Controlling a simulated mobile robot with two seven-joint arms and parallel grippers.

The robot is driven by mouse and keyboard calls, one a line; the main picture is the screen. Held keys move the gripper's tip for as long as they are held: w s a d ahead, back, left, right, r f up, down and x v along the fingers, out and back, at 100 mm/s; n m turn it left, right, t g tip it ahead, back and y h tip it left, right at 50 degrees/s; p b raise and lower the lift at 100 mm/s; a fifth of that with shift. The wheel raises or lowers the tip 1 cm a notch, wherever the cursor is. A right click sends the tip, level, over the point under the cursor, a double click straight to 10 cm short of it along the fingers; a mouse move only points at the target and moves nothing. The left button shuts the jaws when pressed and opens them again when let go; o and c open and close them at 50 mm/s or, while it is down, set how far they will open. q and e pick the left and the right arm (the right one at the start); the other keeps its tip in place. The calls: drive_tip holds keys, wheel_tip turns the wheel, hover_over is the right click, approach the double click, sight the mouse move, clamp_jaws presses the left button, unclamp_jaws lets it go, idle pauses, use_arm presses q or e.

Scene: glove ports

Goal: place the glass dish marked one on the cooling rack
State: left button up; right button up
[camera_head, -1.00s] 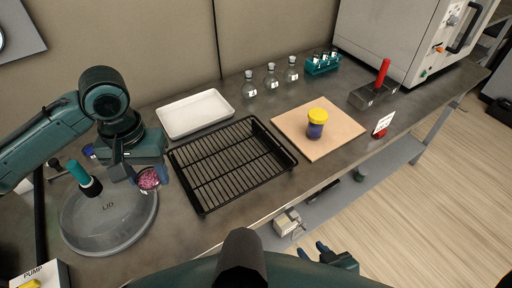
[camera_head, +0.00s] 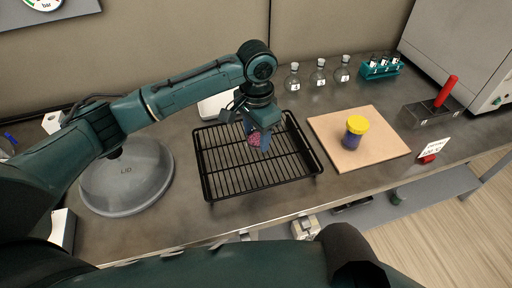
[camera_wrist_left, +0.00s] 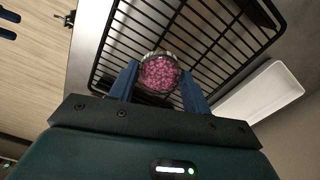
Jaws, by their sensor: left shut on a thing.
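A small glass dish (camera_head: 254,138) holding pink grains is gripped between the blue fingers of my left gripper (camera_head: 257,142). In the left wrist view the round dish (camera_wrist_left: 160,74) sits between the two fingertips (camera_wrist_left: 160,84), with the black bars behind it. The black wire cooling rack (camera_head: 222,178) lies on the grey bench, and the dish is over its upper middle part. I cannot tell whether the dish touches the bars. The number on the dish is not readable. My right gripper does not show in the current views.
A white tray (camera_head: 213,106) stands behind the rack, partly hidden by my left arm. A grey lid (camera_head: 127,178) is at left. Several flasks (camera_head: 318,73) stand behind.

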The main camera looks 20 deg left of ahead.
sight(257, 142)
use_arm(q)
drive_tip(key=shift+f, duration=2.7)
drive_tip(key=shift+f, duration=0.1)
drive_tip(key=o, duration=1)
drive_tip(key=shift+c, duration=0.2)
wheel_tip(257, 142, up, 12)
drive_tip(key=shift+r, duration=0.15)
